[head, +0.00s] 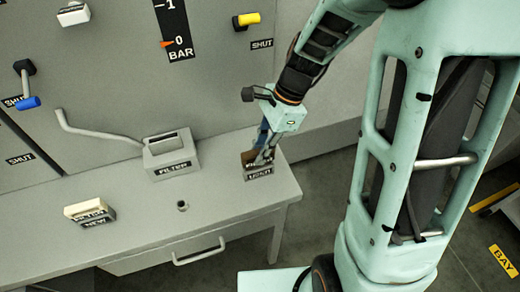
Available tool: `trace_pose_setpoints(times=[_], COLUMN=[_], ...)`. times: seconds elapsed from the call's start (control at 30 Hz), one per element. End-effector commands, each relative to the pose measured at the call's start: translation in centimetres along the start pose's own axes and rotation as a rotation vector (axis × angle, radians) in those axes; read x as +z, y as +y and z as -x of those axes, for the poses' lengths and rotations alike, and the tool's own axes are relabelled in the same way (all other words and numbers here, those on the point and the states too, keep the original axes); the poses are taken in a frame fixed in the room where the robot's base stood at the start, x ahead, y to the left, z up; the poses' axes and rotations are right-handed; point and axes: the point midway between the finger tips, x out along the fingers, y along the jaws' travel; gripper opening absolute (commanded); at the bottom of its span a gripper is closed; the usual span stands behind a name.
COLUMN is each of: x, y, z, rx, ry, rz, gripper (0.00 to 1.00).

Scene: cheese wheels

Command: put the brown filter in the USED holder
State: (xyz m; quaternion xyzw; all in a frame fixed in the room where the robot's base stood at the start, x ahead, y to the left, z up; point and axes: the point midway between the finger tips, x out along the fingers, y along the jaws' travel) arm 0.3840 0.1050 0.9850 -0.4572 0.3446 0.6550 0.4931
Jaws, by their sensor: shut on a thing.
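The USED holder (259,175) is a small grey block with a dark label near the right end of the bench. The brown filter (248,157) is upright at the top of this holder, partly covered by my gripper. My gripper (264,157) points down over the holder, with its fingers shut on the brown filter. The filter's lower edge meets the holder in this view; I cannot tell how deep it sits or whether it touches the bottom.
The FILTER housing (163,160) stands to the left on the bench (215,205), with a bent grey handle (90,132) beside it. A cream filter (86,207) sits in the NEW holder (97,220) at the front left. The wall panel with coloured valve handles rises behind.

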Motion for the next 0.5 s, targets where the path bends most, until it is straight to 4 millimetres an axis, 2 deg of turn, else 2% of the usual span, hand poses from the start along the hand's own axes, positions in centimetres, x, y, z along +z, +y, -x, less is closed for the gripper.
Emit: trace_pose_setpoints(times=[0.5], x=[-0.5], y=[0.0], z=[-1.3], rx=[0.001], ry=[0.0], rz=[-0.001], gripper=[0.0])
